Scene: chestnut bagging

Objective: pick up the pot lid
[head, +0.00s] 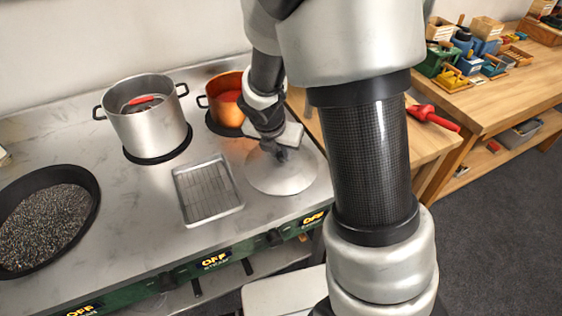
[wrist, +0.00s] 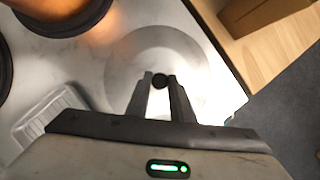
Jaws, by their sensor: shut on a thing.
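The pot lid (head: 281,176) is a round, pale metal disc on the right part of the stove top in the head view. It also shows in the wrist view (wrist: 190,47), with a dark round knob (wrist: 160,81) at its middle. My gripper (head: 281,154) is above the lid's centre. In the wrist view, my gripper (wrist: 160,80) has its two dark fingers on either side of the knob, shut on it. The lid appears to lie flat at the surface; whether it is slightly raised I cannot tell.
A steel pot (head: 148,126) with something red inside and an orange pot (head: 225,108) stand behind. A wire-racked tray (head: 207,191) lies left of the lid. A dark pan of grains (head: 45,218) is at far left. A wooden bench (head: 490,95) with bins is at right.

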